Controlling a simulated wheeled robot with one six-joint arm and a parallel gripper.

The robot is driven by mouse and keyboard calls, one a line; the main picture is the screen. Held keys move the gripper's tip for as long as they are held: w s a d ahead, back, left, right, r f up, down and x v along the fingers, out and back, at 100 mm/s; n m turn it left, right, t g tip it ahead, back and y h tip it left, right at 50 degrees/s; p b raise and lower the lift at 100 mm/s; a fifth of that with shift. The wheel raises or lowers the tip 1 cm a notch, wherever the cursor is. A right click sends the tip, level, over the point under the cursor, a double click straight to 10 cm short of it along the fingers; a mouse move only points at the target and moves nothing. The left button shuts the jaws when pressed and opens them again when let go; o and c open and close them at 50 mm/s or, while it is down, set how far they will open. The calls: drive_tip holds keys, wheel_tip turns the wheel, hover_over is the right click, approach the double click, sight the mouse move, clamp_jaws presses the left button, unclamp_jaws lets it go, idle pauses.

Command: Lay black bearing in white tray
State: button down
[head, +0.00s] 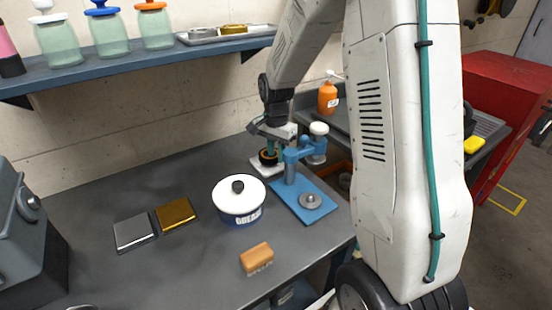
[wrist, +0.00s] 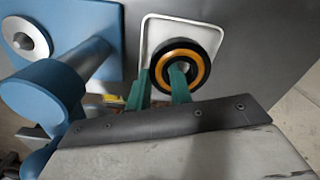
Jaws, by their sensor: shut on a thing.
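The black bearing (wrist: 207,52), a black ring with an orange band and a grey centre, is at my gripper's fingertips in the wrist view. It also shows as a dark round shape in the head view (head: 267,160). My gripper (wrist: 158,84) has green fingers and is shut on the bearing's near side; it points down in the head view (head: 269,150). The white tray (wrist: 147,32) is shallow with rounded corners and lies under the bearing. Its edge shows in the head view (head: 258,172). I cannot tell whether the bearing touches the tray floor.
A blue press (head: 291,175) on a blue base plate stands right beside the tray. A white-lidded blue pot (head: 238,203) stands in front. Gold (head: 176,214) and silver (head: 133,233) plates and an orange-brown block (head: 257,258) lie on the grey bench. The bench's middle left is clear.

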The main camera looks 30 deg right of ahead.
sight(276, 156)
drive_tip(key=shift+f, duration=1.1)
drive_tip(key=shift+f, duration=0.15)
drive_tip(key=c, duration=1.3)
unclamp_jaws()
drive_tip(key=shift+o, duration=0.2)
drive_tip(key=shift+r, duration=3.9)
